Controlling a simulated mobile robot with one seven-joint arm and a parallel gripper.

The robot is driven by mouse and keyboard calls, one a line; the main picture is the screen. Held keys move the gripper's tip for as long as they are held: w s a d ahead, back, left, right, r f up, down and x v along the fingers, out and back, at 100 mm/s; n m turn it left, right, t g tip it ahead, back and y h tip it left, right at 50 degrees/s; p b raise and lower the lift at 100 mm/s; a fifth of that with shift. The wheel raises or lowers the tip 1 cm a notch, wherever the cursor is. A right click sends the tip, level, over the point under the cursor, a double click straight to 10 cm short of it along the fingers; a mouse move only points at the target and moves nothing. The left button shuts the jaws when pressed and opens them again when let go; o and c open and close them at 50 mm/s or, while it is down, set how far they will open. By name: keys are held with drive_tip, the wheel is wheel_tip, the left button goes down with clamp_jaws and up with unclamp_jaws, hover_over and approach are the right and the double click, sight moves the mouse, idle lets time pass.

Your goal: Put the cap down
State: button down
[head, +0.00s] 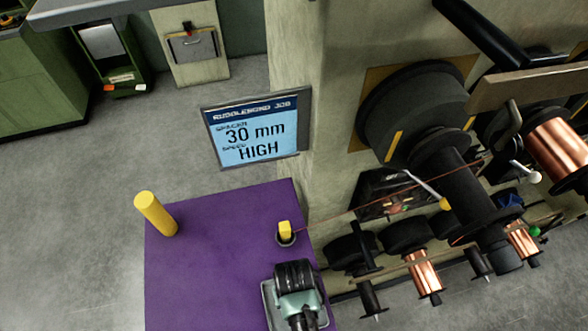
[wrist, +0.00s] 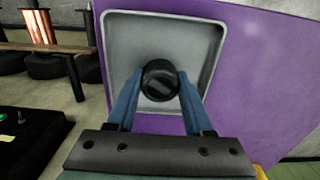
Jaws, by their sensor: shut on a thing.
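The cap (wrist: 159,80) is a short black round piece with a flat bar across its face. My gripper (wrist: 159,92) is shut on it, with one blue finger at each side. Behind the cap in the wrist view is a grey square tray (wrist: 205,50) with a raised rim, on the purple table top (wrist: 255,75). I cannot tell whether the cap touches the tray floor. In the head view, my gripper (head: 296,285) is over the tray (head: 267,298) and hides most of it; the cap is hidden there.
A sign (head: 257,130) reads 30 mm, HIGH. Dark spools (head: 415,105) and copper spools (head: 425,274) crowd the right.

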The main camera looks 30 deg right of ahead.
drive_tip(key=shift+f, duration=0.2)
drive_tip(key=shift+c, duration=1.5)
unclamp_jaws()
drive_tip(key=shift+r, duration=0.15)
wheel_tip(320, 180, up, 12)
